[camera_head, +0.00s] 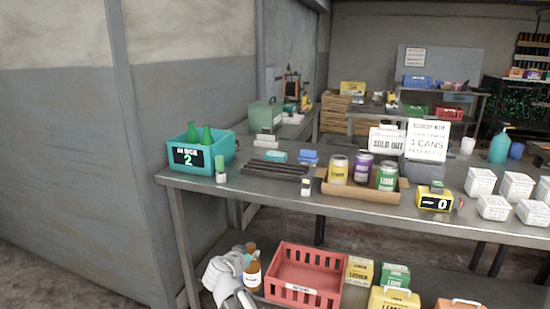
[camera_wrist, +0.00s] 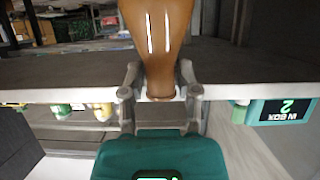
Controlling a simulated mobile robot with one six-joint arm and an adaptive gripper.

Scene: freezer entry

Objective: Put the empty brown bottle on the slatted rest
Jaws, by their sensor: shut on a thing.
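The brown bottle (camera_wrist: 165,28) is in my gripper (camera_wrist: 160,92) in the wrist view. The fingers are shut around its narrow neck, and the wider glass body extends to the picture's top edge. In the head view my arm is low at the left front of the bench, with brown bottle glass (camera_head: 252,277) beside it, below the tabletop; arm parts hide some of it. The slatted rest (camera_head: 275,169), a set of dark parallel slats, lies on the bench top right of the teal box. No bottle lies on it.
The teal box (camera_head: 180,157) marked 2 holds green bottles at the bench's left end. A white-and-green container (camera_head: 220,170) and small item (camera_head: 306,187) stand near the slats. A cardboard tray (camera_head: 350,194) of cans is to the right. A red crate (camera_head: 300,285) sits on the lower shelf.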

